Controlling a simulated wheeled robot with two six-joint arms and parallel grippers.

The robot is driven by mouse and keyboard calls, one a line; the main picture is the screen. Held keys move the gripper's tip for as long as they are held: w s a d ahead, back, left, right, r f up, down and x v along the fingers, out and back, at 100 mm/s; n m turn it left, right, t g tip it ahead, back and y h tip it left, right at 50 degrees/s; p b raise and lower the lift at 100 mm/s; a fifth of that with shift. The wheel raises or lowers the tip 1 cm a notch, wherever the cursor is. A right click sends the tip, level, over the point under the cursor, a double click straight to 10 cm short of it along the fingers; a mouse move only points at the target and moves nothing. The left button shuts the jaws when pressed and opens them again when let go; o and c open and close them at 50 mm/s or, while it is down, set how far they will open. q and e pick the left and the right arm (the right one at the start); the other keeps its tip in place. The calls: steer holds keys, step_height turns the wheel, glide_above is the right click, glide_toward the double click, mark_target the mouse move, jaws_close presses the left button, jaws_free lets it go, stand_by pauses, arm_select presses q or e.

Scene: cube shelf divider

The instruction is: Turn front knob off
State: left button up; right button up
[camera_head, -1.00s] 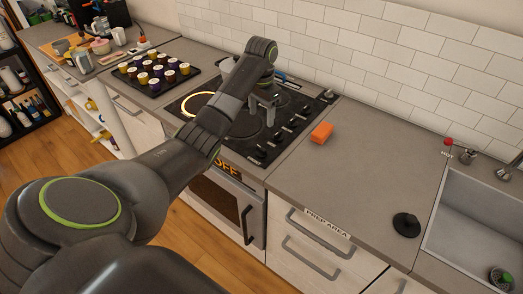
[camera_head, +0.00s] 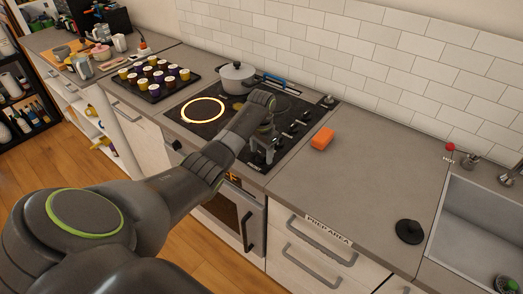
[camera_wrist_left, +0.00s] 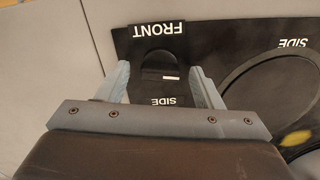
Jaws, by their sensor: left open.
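The black cooktop (camera_head: 186,118) has a row of black knobs along its right side. In the left wrist view the front knob (camera_wrist_left: 158,66), dark with a short white mark, sits beside the white FRONT label (camera_wrist_left: 159,29). My left gripper (camera_wrist_left: 160,76) is open, its two fingers on either side of the knob in that view; I cannot tell whether they touch it. In the head view my left gripper (camera_head: 262,152) is over the front end of the knob row and hides the front knob. One burner (camera_head: 203,110) glows orange-yellow. My right gripper is not in view.
A grey pot (camera_head: 237,78) stands at the back of the cooktop. An orange sponge-like block (camera_head: 321,138) lies just right of the knobs. A tray (camera_head: 150,94) of capsules is to the left. The counter to the right is mostly clear.

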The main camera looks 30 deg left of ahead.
arm_select(q)
steer(key=c, duration=1)
